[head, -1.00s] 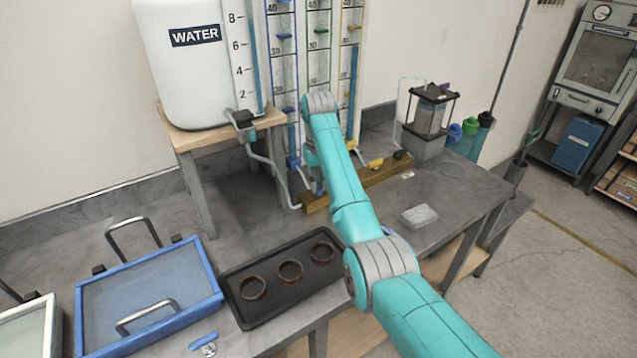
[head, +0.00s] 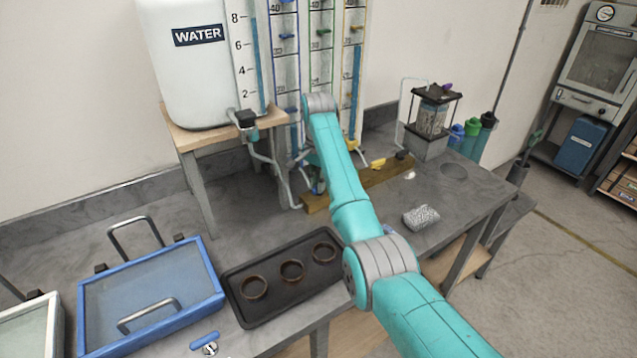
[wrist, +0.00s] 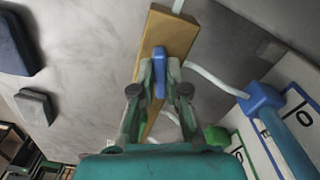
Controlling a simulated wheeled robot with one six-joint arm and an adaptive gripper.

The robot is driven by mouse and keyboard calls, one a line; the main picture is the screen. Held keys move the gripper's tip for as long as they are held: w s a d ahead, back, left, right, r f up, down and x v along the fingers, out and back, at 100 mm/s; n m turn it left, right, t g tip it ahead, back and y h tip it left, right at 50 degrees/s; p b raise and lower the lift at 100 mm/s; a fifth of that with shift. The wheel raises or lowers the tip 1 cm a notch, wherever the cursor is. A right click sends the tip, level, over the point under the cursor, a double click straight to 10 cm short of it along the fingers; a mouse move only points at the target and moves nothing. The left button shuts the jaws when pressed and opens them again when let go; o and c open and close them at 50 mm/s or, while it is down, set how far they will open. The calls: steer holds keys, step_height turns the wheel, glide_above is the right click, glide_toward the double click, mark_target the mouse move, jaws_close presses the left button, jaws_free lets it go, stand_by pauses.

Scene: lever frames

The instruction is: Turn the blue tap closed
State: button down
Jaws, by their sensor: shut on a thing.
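The blue tap handle (wrist: 159,66) shows in the wrist view on a wooden bar (wrist: 171,32). It lies roughly along the length of the bar. My gripper (wrist: 160,78) has one finger on each side of the handle and is shut on it. In the head view the wooden bar (head: 377,180) lies on the bench below the measuring tubes. My arm hides most of the gripper and the blue tap there. A yellow tap handle (head: 379,163) sits farther right on the bar.
A blue tube fitting (wrist: 262,97) and a pale hose stand close to the right of my gripper in the wrist view. A water tank (head: 185,75) stands at the back left. A black tray (head: 262,310) with brown rings lies in front.

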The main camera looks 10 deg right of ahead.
steer(key=shift+w+m, duration=0.1)
steer(key=shift+m, duration=1.8)
steer(key=c, duration=1.2)
jaws_free()
steer(key=shift+a, duration=0.1)
